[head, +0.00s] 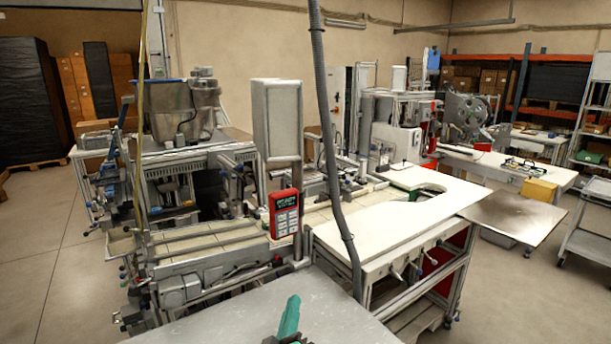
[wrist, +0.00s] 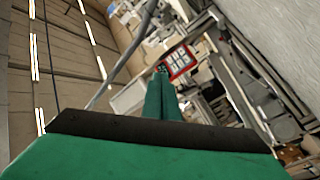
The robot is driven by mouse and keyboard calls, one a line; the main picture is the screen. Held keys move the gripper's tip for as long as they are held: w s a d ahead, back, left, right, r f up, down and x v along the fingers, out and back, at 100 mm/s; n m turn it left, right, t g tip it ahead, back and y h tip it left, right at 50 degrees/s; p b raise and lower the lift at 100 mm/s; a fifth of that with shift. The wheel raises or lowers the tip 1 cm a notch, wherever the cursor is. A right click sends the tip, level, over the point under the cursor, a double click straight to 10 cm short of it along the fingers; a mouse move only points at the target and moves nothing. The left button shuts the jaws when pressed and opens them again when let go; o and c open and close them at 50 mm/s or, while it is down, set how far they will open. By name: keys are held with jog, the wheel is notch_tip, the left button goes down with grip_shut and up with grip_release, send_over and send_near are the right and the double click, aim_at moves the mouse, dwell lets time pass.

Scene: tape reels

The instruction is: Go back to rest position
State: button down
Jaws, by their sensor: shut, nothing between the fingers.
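My gripper (head: 292,302) shows as a green shape at the bottom centre of the head view, in front of a grey table top (head: 225,318). In the wrist view its two green fingers (wrist: 162,75) are together and hold nothing. They point towards a red control box with pale buttons (wrist: 180,62), which looks some way beyond the tips. The rest of my arm is mostly out of the head view.
The red control box (head: 285,213) is on a post beyond the table. A grey hose (head: 327,140) hangs down behind the table. A white bench with a round cutout (head: 400,222) stands right of it. Open floor (head: 45,270) lies left.

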jog(key=s+a+f+m+g+y, duration=0.1)
jog(key=s+a+f+m, duration=0.3)
jog(key=s+f, duration=0.4)
jog(key=s+a+f+m+y, duration=0.1)
jog(key=s+a+f+m, duration=0.4)
jog(key=s, duration=0.5)
jog(key=s+d+f, duration=0.3)
jog(key=s+d, duration=0.1)
jog(key=s, duration=0.5)
jog(key=s+d+f+n+g, duration=0.1)
jog(key=s+d+f, duration=0.2)
jog(key=s, duration=0.6)
jog(key=s+d+f+n+g, duration=0.1)
jog(key=s+d+f, duration=0.2)
jog(key=s+d, duration=0.2)
jog(key=shift+s+y, duration=0.3)
jog(key=shift+s, duration=1.6)
